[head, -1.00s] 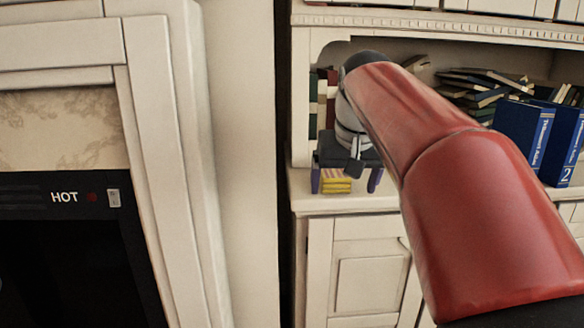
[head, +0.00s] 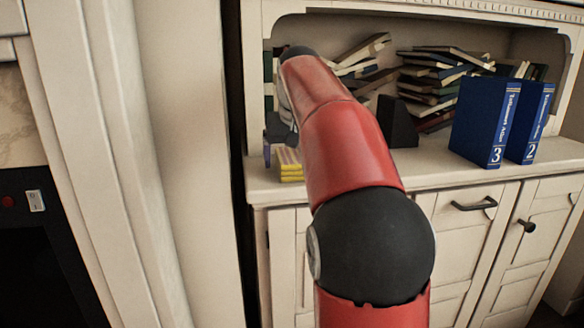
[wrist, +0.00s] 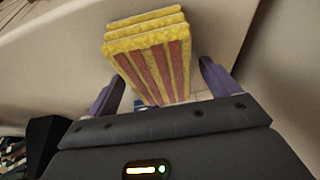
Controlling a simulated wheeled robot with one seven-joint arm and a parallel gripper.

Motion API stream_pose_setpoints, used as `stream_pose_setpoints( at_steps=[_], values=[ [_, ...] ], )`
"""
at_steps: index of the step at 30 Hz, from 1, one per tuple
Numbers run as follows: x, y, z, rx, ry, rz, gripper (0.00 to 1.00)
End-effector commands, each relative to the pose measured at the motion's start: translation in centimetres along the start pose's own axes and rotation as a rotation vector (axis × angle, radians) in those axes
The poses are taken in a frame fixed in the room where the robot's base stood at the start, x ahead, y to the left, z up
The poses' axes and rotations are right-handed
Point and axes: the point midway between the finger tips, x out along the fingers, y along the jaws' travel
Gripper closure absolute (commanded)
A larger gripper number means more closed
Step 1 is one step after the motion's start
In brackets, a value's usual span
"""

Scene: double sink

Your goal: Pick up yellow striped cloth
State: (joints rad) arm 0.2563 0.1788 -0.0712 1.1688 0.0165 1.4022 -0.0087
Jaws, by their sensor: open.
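The yellow striped cloth (head: 290,167) is a folded stack with yellow edges and red stripes on top. It lies on the counter of the white cabinet, near its left end. In the wrist view the cloth (wrist: 148,50) fills the top middle, between the two purple fingers. My gripper (wrist: 162,76) is open, with one finger on each side of the cloth and visible room at the sides. In the head view my gripper (head: 276,150) is just behind and left of the cloth, partly hidden by my red arm.
Blue books (head: 487,122) stand on the right of the counter. A dark wedge-shaped bookend (head: 397,122) and piled books (head: 430,90) are behind my arm. A pale wall panel (head: 190,150) stands left of the cabinet. The front counter strip between cloth and blue books is mostly clear.

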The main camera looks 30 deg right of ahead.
Motion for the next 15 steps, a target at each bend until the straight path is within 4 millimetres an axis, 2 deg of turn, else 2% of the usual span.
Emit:
stream_pose_setpoints(
  at_steps=[7,15],
  values=[
    [0.43,0.00,0.01,0.000,0.000,0.000,0.13],
    [0.40,-0.01,0.01,0.000,0.000,0.000,0.47]
  ],
)
